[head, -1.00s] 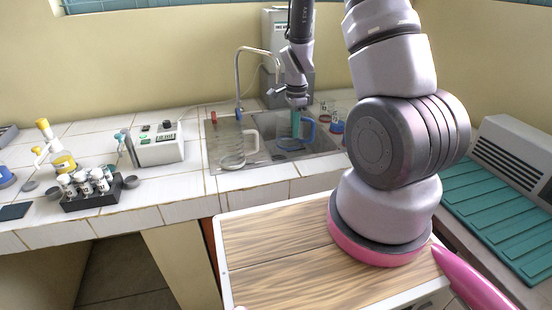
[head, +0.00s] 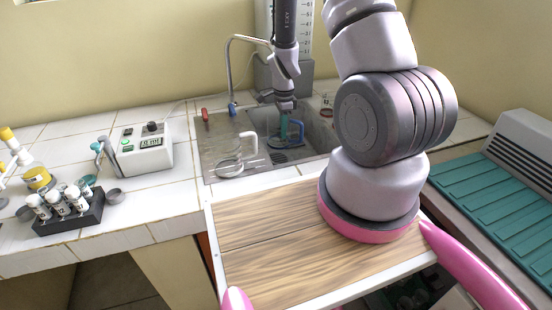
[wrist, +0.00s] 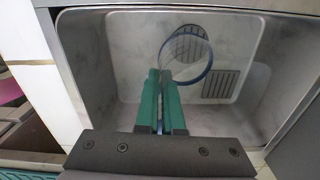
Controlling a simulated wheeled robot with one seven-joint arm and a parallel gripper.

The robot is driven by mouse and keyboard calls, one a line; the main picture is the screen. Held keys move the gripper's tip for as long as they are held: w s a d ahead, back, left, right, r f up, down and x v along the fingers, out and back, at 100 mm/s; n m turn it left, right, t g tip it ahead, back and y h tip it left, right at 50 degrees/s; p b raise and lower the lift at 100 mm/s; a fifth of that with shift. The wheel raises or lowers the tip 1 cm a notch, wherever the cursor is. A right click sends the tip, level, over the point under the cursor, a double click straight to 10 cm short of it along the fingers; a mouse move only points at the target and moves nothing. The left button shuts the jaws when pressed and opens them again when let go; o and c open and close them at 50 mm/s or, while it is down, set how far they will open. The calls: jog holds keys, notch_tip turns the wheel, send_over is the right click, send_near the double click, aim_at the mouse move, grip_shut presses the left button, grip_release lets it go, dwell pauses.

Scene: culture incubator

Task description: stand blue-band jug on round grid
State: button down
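The clear blue-band jug (wrist: 211,62) is in the sink basin; its blue rim and band show as a ring in the wrist view. In the head view its blue handle (head: 301,131) is just right of my gripper (head: 284,130). The green fingers of my gripper (wrist: 160,78) are close together at the jug's near left side and seem to pinch its edge. The round grid (wrist: 188,40) is a dark slotted disc on the basin floor, partly seen through the jug. I cannot tell whether the jug's base touches the floor.
A square slotted grid (wrist: 221,85) lies beside the round one. A white-handled jug (head: 229,166) stands on the drainboard left of the basin. A tap (head: 230,72) rises behind it. A tube rack (head: 70,217) and a white meter (head: 143,151) stand further left.

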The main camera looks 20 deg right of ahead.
notch_tip(320, 180, down, 10)
jog(key=shift+r, duration=0.1)
dwell(0.4)
jog(key=c, duration=1)
grip_release()
jog(key=shift+f, duration=0.2)
jog(key=shift+c, duration=0.2)
notch_tip(320, 180, up, 12)
jog(key=shift+r, duration=0.25)
